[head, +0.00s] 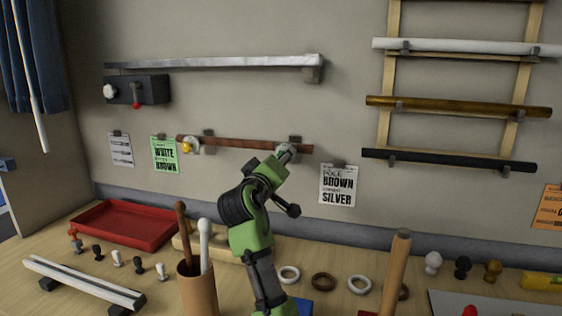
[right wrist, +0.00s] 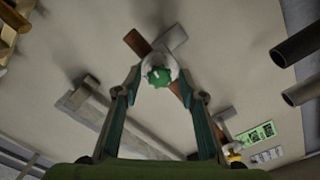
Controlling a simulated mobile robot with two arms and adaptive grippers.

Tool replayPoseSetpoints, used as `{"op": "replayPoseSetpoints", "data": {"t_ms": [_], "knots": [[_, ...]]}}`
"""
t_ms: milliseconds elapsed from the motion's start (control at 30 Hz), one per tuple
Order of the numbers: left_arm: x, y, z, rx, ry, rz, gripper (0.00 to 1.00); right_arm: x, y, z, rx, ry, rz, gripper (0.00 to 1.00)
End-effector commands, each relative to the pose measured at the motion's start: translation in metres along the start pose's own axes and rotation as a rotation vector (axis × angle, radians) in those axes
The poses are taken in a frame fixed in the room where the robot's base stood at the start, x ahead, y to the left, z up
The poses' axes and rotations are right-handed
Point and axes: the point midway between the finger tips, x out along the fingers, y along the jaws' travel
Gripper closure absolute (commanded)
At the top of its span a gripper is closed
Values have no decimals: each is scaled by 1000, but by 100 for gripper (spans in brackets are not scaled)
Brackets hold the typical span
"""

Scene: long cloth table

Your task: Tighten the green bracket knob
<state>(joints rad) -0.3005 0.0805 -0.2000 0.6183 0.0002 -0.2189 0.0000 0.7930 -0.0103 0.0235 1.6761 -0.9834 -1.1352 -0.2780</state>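A brown pole (head: 240,142) rests across two wall brackets. The left bracket has a yellow knob (head: 187,148), also seen in the right wrist view (right wrist: 234,157). The right bracket (head: 295,141) carries the green knob (right wrist: 160,76), which my arm hides in the head view. My right gripper (head: 285,153) is up at this bracket. In the right wrist view its two fingers (right wrist: 160,75) stand on either side of the green knob, apparently open with small gaps; contact is not clear. My left gripper is out of view.
A silver pole (head: 215,62) hangs above, with a dark box (head: 137,90) below it. Cards hang nearby, one reading brown and silver (head: 338,185). On the table are a red tray (head: 125,224), a cup of sticks (head: 197,290), rings (head: 323,282) and finials (head: 463,266).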

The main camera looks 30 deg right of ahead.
Motion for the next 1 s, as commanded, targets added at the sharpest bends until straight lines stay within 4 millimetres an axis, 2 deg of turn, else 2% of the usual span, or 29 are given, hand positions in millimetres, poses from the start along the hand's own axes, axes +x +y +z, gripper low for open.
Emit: {"op": "replayPoseSetpoints", "data": {"t_ms": [167, 400, 600, 800, 1000], "knots": [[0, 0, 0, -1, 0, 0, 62, -18, -1, -1, -1, 3, -1, 63], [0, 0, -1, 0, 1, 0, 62, -69, -2, 0, 2, 2, -4, 63], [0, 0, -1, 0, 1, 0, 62, -104, -2, 0, -1, 0, -3, 63], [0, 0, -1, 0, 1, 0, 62, -118, -1, 1, -1, -1, -2, 63], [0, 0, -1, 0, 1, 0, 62, -120, -1, 0, 0, -1, -1, 63]]}}
